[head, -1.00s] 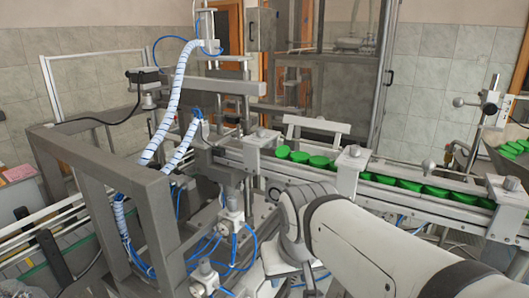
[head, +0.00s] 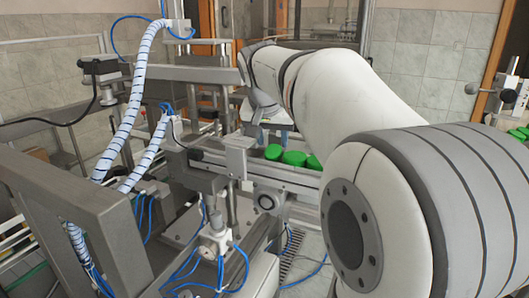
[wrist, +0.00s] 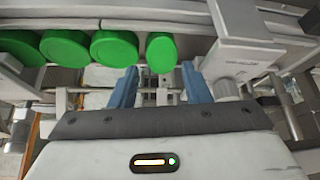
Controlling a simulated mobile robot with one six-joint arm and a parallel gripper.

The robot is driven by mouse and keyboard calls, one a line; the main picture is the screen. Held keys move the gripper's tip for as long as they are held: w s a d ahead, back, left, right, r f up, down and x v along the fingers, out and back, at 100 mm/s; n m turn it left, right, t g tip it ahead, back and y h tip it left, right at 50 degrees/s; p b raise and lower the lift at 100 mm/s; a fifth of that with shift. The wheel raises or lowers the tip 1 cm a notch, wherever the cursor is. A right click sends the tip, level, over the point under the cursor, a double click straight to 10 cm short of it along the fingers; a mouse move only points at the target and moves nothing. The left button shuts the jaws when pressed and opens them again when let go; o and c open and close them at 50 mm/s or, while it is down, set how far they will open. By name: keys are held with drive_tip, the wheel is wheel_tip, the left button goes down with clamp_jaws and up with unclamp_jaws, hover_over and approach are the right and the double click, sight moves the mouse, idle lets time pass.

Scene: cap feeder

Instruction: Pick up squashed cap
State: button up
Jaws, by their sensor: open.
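Several green caps sit in a row in the rail. The squashed cap (wrist: 161,52) is the narrow, oval one at the row's right end in the wrist view; the others there look round. In the head view it appears to be the leftmost cap (head: 273,152). My gripper (wrist: 160,73) is open and empty, its two blue fingers apart. The squashed cap shows just ahead of the gap between the fingertips, apart from both. In the head view my gripper (head: 270,136) is above the rail, close to the caps; its contact with them cannot be told.
The metal rail (head: 294,178) carries the caps. A metal block (wrist: 242,52) stands just right of the squashed cap in the wrist view. A neighbouring round cap (wrist: 114,48) is close on the other side. Blue hoses and frame bars crowd the left in the head view.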

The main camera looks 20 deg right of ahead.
sight(273, 153)
drive_tip(key=x, duration=0.2)
drive_tip(key=shift+f+p, duration=0.3)
drive_tip(key=shift+f, duration=0.9)
drive_tip(key=shift+w+d+f, duration=0.1)
drive_tip(key=shift+w, duration=0.1)
drive_tip(key=shift+d, duration=0.1)
drive_tip(key=shift+c, duration=0.3)
drive_tip(key=shift+w, duration=0.1)
drive_tip(key=c, duration=0.6)
